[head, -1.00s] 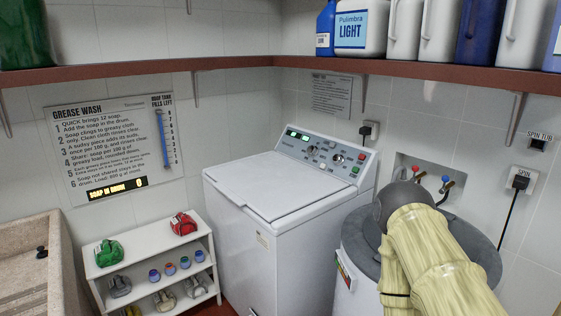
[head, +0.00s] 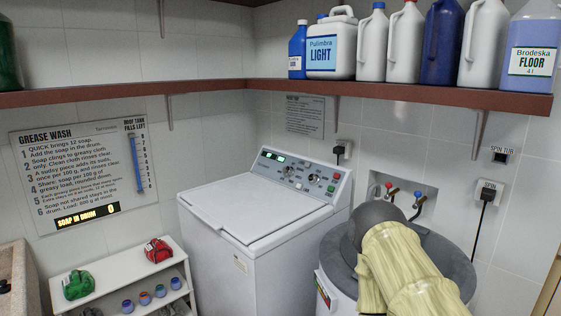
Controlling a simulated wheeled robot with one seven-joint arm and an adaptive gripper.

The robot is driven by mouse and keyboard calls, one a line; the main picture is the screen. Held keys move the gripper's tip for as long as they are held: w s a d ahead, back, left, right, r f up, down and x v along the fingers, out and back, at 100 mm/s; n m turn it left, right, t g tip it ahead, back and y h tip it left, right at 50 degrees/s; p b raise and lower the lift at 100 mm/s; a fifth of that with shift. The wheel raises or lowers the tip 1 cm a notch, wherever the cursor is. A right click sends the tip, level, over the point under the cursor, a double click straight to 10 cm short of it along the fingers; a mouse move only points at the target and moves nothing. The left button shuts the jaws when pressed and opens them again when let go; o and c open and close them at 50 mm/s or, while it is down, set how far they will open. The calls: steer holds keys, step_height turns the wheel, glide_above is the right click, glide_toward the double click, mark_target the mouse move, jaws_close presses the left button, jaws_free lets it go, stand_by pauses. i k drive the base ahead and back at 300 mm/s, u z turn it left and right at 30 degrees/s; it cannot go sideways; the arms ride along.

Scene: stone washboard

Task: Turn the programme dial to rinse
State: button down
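The programme dial is one of the small knobs on the washer's sloped control panel (head: 301,172) at the back of the machine. One knob (head: 288,171) sits left of centre and another (head: 309,178) further right; their labels are too small to read, so I cannot tell the dial's setting. A green display lights the panel's left end, and coloured buttons are at its right end. The white washer (head: 245,215) has its lid shut. My arm, in a pale yellow sleeve, is at the lower right, well apart from the panel. My gripper is not visible.
A grey-lidded spin tub (head: 455,262) stands right of the washer, partly behind my arm. A red-brown shelf (head: 400,95) with several bottles runs above. A white rack (head: 110,275) with red and green cloth bundles stands left. Taps (head: 418,200) are on the wall.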

mark_target(289, 171)
steer(key=u, duration=0.5)
steer(key=k, duration=1.15)
steer(key=u, duration=0.65)
steer(key=i, duration=2.3)
steer(key=z, duration=0.9)
steer(key=i, duration=1.5)
steer(key=z, duration=0.95)
